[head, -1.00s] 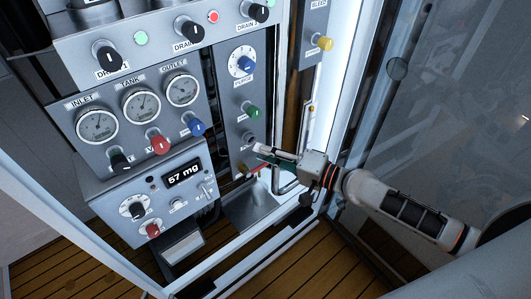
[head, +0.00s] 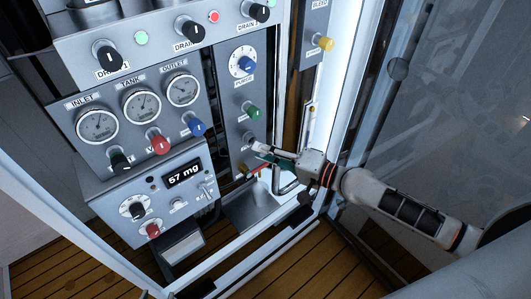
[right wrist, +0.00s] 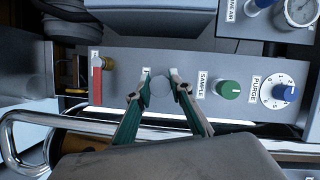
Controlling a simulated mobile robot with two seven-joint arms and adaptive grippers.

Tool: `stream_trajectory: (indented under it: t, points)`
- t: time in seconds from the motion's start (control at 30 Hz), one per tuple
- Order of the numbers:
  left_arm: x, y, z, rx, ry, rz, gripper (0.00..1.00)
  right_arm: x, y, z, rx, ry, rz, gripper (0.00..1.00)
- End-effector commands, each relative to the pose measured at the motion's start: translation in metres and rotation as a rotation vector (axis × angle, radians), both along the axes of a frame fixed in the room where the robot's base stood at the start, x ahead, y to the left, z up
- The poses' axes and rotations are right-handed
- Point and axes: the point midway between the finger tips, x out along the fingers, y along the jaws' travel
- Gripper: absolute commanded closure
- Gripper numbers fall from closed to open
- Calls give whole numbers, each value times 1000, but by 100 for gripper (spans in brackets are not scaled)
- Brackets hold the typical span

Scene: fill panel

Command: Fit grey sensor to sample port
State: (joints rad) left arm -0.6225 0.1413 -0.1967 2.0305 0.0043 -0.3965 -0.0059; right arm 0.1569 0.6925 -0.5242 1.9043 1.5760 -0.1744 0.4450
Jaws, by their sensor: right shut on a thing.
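My right gripper (head: 262,151) reaches in from the right to the lower part of the narrow grey side panel. In the right wrist view its green fingers (right wrist: 160,98) are shut on the round grey sensor (right wrist: 160,92), seen end-on. The sensor is in front of the panel face, beside the SAMPLE label (right wrist: 203,85). The sample port is not clearly visible in the wrist view, where sensor and fingers cover that spot. I cannot tell whether the sensor touches the panel. My left gripper is not in view.
On the side panel are a green knob (head: 253,112), a blue PURGE dial (head: 242,62) and a red handle (right wrist: 97,75). A bent metal pipe (head: 290,187) runs close below my gripper. A grey tray (head: 250,205) lies beneath. Gauges and the 57 mg display (head: 184,174) are left.

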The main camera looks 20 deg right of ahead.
Motion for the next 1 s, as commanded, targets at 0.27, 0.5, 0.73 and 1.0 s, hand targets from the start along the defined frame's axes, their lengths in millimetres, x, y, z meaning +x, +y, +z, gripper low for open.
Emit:
stream_trajectory:
  t: [0.27,0.5,0.73,1.0]
  points:
    - [-5,0,-2,-1,8,0,60,6,2,0,0,0,-1,97]
    - [-5,0,-2,-1,9,0,60,11,4,1,0,-1,0,97]
    - [-3,0,-1,-1,5,0,60,16,6,0,0,0,0,97]
    - [3,0,3,0,-6,0,60,20,7,0,0,0,1,61]
